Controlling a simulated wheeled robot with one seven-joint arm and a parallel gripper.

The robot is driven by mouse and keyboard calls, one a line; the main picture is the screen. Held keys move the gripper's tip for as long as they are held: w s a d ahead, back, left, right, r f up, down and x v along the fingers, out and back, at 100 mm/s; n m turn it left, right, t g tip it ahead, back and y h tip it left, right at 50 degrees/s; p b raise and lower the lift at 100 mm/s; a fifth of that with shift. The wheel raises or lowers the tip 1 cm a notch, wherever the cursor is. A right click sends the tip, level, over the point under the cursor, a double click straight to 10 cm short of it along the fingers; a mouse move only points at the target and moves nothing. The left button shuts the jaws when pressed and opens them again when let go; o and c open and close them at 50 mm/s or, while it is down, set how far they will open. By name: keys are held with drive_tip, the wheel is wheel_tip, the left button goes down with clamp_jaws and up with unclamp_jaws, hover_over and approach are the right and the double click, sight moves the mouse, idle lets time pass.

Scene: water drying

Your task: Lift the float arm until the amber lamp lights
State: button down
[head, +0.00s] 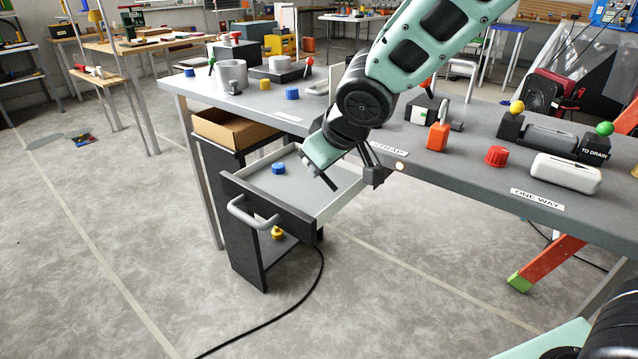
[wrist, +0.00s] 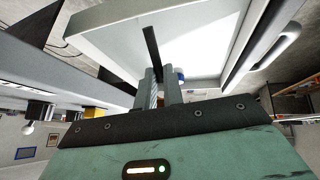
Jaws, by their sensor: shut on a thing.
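My gripper (head: 346,170) reaches down over the open drawer beside the grey table's front edge. In the wrist view its fingers (wrist: 158,92) are close together around a thin dark bar (wrist: 151,48), which sticks out past them. This bar may be the float arm; its ends and any float cannot be made out. A small pale round knob or lamp (head: 400,166) sits on the table's front edge, right of the gripper. It is whitish, and I cannot tell whether it is the amber lamp. My wrist and gripper hide part of the "TRAP" label (head: 393,150).
The open drawer (head: 340,203) holds a blue knob (head: 278,168). A cardboard box (head: 233,130) stands behind it. On the table are an orange block (head: 438,137), a red cap (head: 496,156) and a white case (head: 566,173). A black cable crosses the floor.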

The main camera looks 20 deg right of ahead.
drive_tip(key=shift+w+a+r+t+y+b, duration=0.1)
drive_tip(key=shift+a+r+t+y+b, duration=0.05)
drive_tip(key=shift+r+t+y+b, duration=0.2)
drive_tip(key=shift+r, duration=0.15)
drive_tip(key=c, duration=1.5)
unclamp_jaws()
drive_tip(key=shift+o, duration=0.3)
drive_tip(key=p+v, duration=0.9)
drive_tip(key=v, duration=0.8)
drive_tip(key=shift+p, duration=0.3)
